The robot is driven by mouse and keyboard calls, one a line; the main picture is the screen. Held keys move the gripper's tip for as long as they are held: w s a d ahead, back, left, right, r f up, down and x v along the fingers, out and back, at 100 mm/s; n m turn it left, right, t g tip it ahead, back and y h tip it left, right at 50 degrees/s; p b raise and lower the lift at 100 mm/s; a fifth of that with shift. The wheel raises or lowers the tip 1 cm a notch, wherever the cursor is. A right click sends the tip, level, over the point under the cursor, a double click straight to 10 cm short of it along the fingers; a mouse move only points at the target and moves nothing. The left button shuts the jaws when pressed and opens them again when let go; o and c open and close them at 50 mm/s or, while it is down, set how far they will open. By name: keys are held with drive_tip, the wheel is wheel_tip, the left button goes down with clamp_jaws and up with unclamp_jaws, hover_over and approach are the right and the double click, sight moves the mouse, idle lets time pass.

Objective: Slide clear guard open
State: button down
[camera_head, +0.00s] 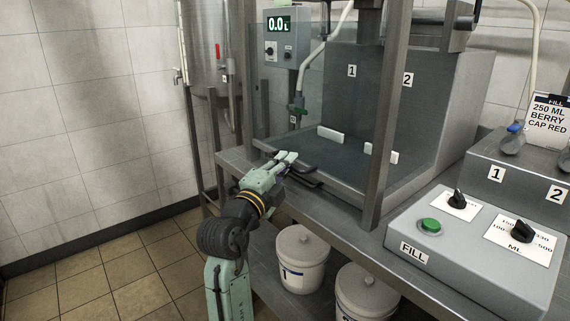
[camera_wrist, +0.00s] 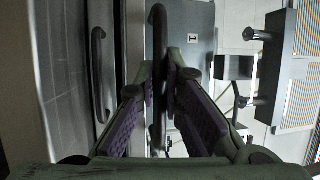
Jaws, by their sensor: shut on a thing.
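The clear guard is hard to make out in the head view; the mixer bay (camera_head: 330,95) shows behind where its front would be. Two dark bar handles are at the bay's lower front edge. My gripper (camera_head: 287,158) reaches up to this edge from the front left. In the wrist view, my gripper (camera_wrist: 160,85) is shut on a dark upright-looking bar handle (camera_wrist: 157,22), which passes between its purple-padded fingers. A second dark handle (camera_wrist: 97,75) stands free to the left in that view. In the head view my gripper partly hides the handles.
A steel post (camera_head: 384,110) stands right of my gripper. The control box (camera_head: 470,250) with a green button is at the right. Lidded white buckets (camera_head: 300,258) stand on the shelf below. Open floor lies at left.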

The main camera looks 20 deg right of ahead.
wheel_tip(320, 180, up, 32)
drive_tip(key=p, duration=1.2)
drive_tip(key=c, duration=1.7)
unclamp_jaws()
drive_tip(key=v, duration=1.2)
